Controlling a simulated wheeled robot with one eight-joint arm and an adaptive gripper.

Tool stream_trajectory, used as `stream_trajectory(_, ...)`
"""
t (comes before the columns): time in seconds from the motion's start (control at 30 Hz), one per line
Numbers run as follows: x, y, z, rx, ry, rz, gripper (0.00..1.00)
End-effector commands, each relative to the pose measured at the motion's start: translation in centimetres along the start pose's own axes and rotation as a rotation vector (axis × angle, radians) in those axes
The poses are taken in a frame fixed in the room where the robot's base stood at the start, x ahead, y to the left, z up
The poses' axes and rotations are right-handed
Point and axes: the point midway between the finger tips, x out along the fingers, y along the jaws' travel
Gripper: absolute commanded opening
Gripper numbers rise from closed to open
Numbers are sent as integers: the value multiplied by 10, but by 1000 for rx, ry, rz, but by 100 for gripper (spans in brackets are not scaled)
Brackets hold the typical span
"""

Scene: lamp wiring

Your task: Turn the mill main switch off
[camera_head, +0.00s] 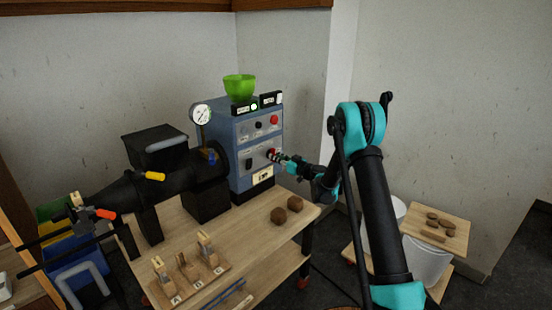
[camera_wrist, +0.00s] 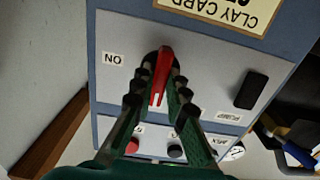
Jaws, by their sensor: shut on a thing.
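The main switch is a red lever (camera_wrist: 163,68) on a dark round base, on the light panel of the blue-grey control box (camera_head: 241,128). In the wrist view the lever stands nearly upright in the picture, leaning slightly. An upside-down ON label (camera_wrist: 113,59) is left of it. My gripper (camera_wrist: 158,92) has its fingers on both sides of the lever and is shut on it. In the head view my gripper (camera_head: 279,157) reaches the box face from the right; the lever there is mostly hidden by the fingers.
Red (camera_wrist: 132,146) and dark (camera_wrist: 175,150) buttons and a black rocker (camera_wrist: 251,90) are near the lever. A green bowl (camera_head: 239,86) tops the box. A clay card (camera_wrist: 222,12) is on the panel.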

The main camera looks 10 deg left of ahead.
Motion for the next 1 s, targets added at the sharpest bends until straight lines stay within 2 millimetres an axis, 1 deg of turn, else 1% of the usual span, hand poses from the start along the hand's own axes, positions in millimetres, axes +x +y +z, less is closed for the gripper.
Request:
stream_trajectory(0.07,-1,0,1,-2,-1,0,0)
stream_trajectory(0.1,-1,0,1,-2,-1,0,17)
stream_trajectory(0.23,-1,0,0,-1,-1,0,33)
stream_trajectory(0.27,-1,0,0,-1,-1,0,34)
stream_trajectory(0.53,-1,0,0,0,0,0,34)
stream_trajectory(0.67,-10,1,0,0,0,2,34)
stream_trajectory(0.77,-25,1,0,0,0,2,34)
stream_trajectory(1.0,-74,1,0,0,-1,3,34)
